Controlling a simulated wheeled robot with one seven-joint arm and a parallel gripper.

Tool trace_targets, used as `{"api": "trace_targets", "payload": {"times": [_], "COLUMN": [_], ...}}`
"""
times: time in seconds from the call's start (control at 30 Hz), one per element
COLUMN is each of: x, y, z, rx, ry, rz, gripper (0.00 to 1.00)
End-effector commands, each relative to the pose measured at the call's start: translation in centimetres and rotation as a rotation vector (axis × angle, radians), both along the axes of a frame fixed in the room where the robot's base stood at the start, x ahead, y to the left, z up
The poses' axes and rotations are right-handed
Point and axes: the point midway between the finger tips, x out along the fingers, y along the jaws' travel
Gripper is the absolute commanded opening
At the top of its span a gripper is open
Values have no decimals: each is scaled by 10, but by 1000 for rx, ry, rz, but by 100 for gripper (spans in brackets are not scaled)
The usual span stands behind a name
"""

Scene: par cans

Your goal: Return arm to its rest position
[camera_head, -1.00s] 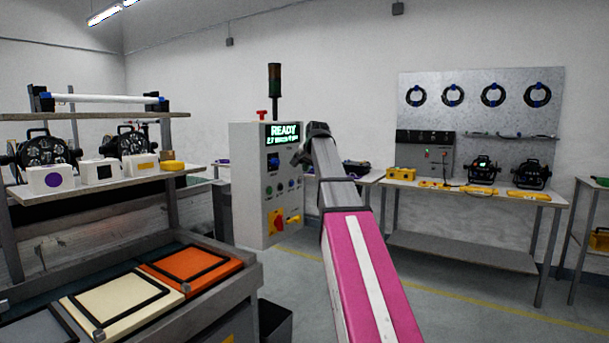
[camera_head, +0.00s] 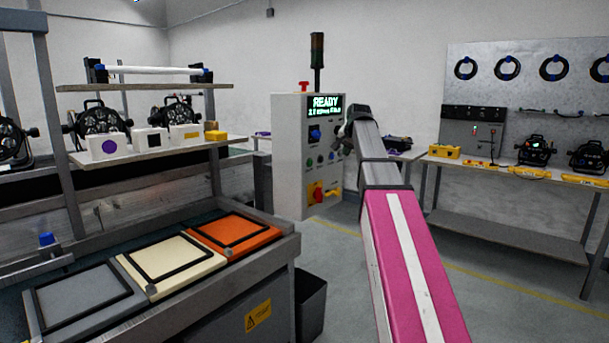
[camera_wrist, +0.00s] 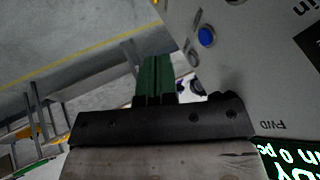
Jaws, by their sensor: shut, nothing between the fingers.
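My arm reaches forward from the lower right of the head view, with pink and grey links that are mine. My gripper (camera_head: 348,140) is at its far end, small and dark, beside the right edge of the grey control box (camera_head: 296,165). In the wrist view my gripper (camera_wrist: 157,64) shows as dark green fingers, shut with nothing between them. The control box's face fills the upper right of that view, close to the gripper, with a blue button (camera_wrist: 206,37). Whether they touch cannot be told. The box's green display (camera_head: 325,106) reads READY.
A bench on the left holds grey (camera_head: 80,297), cream (camera_head: 170,262) and orange (camera_head: 235,233) framed pads. Above it a shelf (camera_head: 150,160) carries lamps and white blocks. A workbench (camera_head: 500,176) with lamps stands at the right. Open floor (camera_head: 465,300) lies between.

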Motion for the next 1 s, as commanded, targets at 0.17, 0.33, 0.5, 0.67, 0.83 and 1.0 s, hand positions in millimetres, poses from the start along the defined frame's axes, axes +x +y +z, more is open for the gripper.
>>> {"api": "trace_targets", "payload": {"times": [0.17,0.33,0.5,0.67,0.83,1.0], "x": [-22,-47,-78,-113,-155,-203], "y": [13,24,36,46,56,65], "z": [-89,-166,-238,-300,-360,-415], "rx": [-40,-79,-115,-146,-176,-204], "ry": [74,142,210,272,340,406], "rz": [63,129,198,265,342,421], "gripper": [0,0,0,0,0,0]}}
